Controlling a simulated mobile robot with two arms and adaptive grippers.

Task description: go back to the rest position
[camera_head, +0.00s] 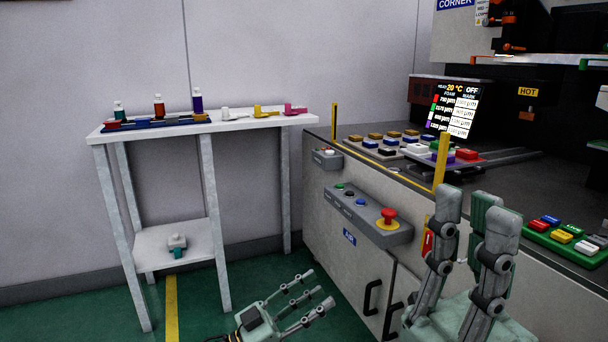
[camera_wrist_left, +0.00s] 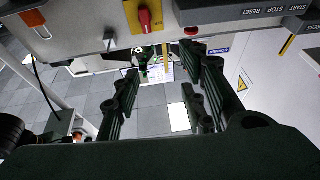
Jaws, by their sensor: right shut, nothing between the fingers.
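My left gripper (camera_head: 318,291) is low in front of the grey machine cabinet, over the green floor. Its fingers are spread and nothing shows between them. In the left wrist view the two dark finger pairs of my left gripper (camera_wrist_left: 160,80) stand apart with empty space between. My right gripper (camera_head: 476,205) points up at the lower right, in front of the cabinet's counter. It is shut and holds nothing. It hides part of the counter edge and of a red switch.
A white side table (camera_head: 240,123) carries bottles and coloured pieces. The cabinet has a control box (camera_head: 365,218) with a red emergency button (camera_head: 388,215) and yellow posts. A green tray (camera_head: 562,240) of coloured blocks lies right of my right gripper. Green floor lies open at the lower left.

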